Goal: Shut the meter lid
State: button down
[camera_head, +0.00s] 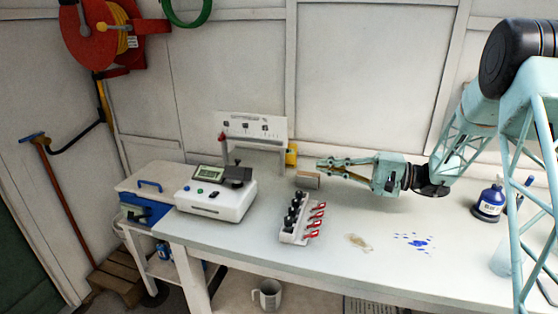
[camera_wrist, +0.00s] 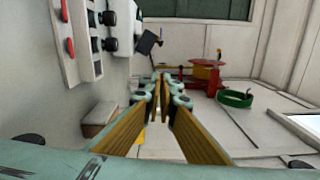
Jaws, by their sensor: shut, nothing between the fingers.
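A small block (camera_head: 307,180) lies below my fingertips. A white panel stand (camera_head: 252,128) rises behind the meter. A blue bottle (camera_head: 489,203) stands at right.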

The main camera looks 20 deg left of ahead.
jog(key=s+a+f+n+g+h+p, duration=0.1)
jog(key=s+a+g+h+p, duration=0.1)
jog(key=s+a+h+p, duration=0.6)
jog(key=s+a+f+g+h+p, duration=0.1)
jog(key=s+a+g+h+p, duration=0.3)
jog(key=s, duration=0.6)
jog(key=w+a+r+t+h+p, duration=0.3)
jog(key=w+a+r+t+p, duration=0.1)
jog(key=r, duration=0.5)
jog(key=w+a+r+t+h+p, duration=0.2)
jog(key=w+a+r+t+p, duration=0.2)
jog(key=a+r+t+p, duration=0.2)
notch_tip(320, 180, up, 3)
jog(key=a+p, duration=0.2)
jog(key=shift+a+h, duration=0.4)
jog(key=shift+w+f+p, duration=0.1)
jog(key=shift+f+p, duration=0.15)
jog(key=shift+p, duration=0.05)
